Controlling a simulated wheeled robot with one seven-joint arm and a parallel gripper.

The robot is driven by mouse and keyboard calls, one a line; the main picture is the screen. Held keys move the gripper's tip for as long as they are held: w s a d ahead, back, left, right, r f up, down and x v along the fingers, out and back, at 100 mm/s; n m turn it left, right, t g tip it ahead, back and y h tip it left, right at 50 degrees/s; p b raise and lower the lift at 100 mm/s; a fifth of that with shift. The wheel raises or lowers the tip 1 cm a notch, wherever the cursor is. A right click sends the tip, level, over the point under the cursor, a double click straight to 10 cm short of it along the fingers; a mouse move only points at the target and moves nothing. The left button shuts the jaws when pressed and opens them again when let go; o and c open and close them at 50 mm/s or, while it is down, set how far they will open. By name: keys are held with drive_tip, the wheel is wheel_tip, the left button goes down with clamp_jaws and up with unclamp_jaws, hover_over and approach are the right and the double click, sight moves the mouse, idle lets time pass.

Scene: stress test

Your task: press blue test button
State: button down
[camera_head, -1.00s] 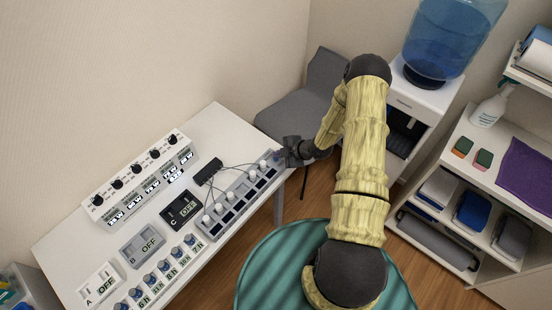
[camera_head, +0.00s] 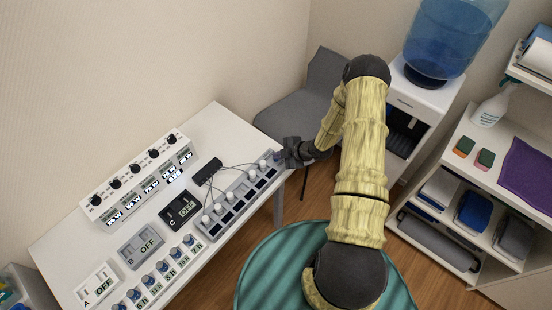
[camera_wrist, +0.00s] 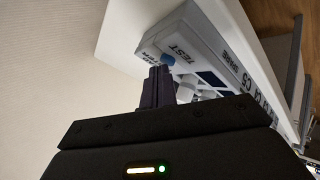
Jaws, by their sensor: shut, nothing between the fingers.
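The blue test button (camera_wrist: 168,60) shows in the wrist view, on the end of a grey panel (camera_wrist: 205,50) beside the printed word TEST. My gripper (camera_wrist: 160,72) is shut and empty, with its dark fingertips right at the button. I cannot tell whether they touch it or press it. In the head view my gripper (camera_head: 281,156) is at the far right end of the same long grey panel (camera_head: 215,231), and the button cannot be made out there.
The white table (camera_head: 226,128) also carries a box with black knobs (camera_head: 134,169), switch boxes A (camera_head: 98,285), B (camera_head: 141,245) and C (camera_head: 180,209), and a row of blue knobs (camera_head: 163,266). Thin cables cross the panel. A grey chair (camera_head: 290,115) stands behind the table's right end.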

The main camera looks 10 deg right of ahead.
drive_tip(key=shift+r, duration=0.5)
idle(0.3)
wheel_tip(320, 180, up, 6)
drive_tip(key=p, duration=0.3)
idle(0.4)
